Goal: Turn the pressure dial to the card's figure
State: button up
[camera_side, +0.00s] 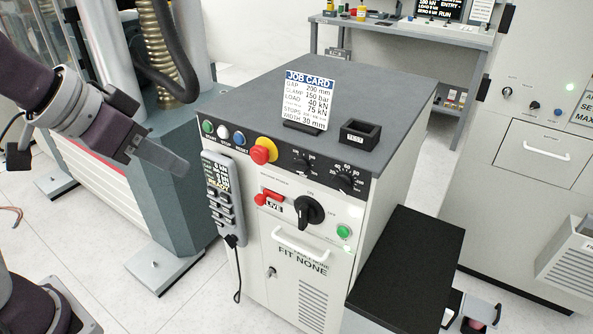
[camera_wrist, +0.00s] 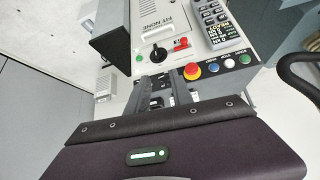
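The white job card (camera_side: 308,99) stands on the grey cabinet top and reads "CLAMP 150 bar", among other lines. Two small black dials sit on the cabinet's dark front strip, a left dial (camera_side: 302,163) and a right dial (camera_side: 345,181) with a printed scale. Their names and exact settings are too small to read. My gripper (camera_side: 183,169) hangs in the air left of the cabinet, apart from both dials. In the wrist view, its two fingers (camera_wrist: 164,88) show with a gap between them and nothing clearly held. They hide the dials' part of the strip there.
A red and yellow emergency stop (camera_side: 264,151), several push buttons and a hanging pendant (camera_side: 222,190) are at the cabinet's left. A black rotary switch (camera_side: 309,211) is below the dials. A black tray (camera_side: 360,132) stands on top. A black-topped box (camera_side: 407,262) stands at right.

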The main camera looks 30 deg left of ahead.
jog(key=w+d+f+m+t, duration=0.1)
jog(key=w+f, duration=0.2)
jog(key=w, duration=0.3)
jog(key=w+f+t, duration=0.1)
jog(key=w+f, duration=0.2)
jog(key=w, duration=0.3)
jog(key=m+t+y, duration=0.3)
jog(key=m+t, duration=0.3)
jog(key=m, duration=0.3)
send_near(296, 171)
jog(key=w+a, duration=0.3)
jog(key=a, duration=0.1)
jog(key=w+d+m+t, duration=0.1)
jog(key=w, duration=0.1)
jog(key=w+f+m+h, duration=0.1)
jog(key=w+m, duration=0.1)
jog(key=w+d+f+m+t+h, duration=0.1)
jog(key=w, duration=0.1)
jog(key=shift+d+t, duration=0.3)
jog(key=shift+d, duration=0.05)
grip_shut()
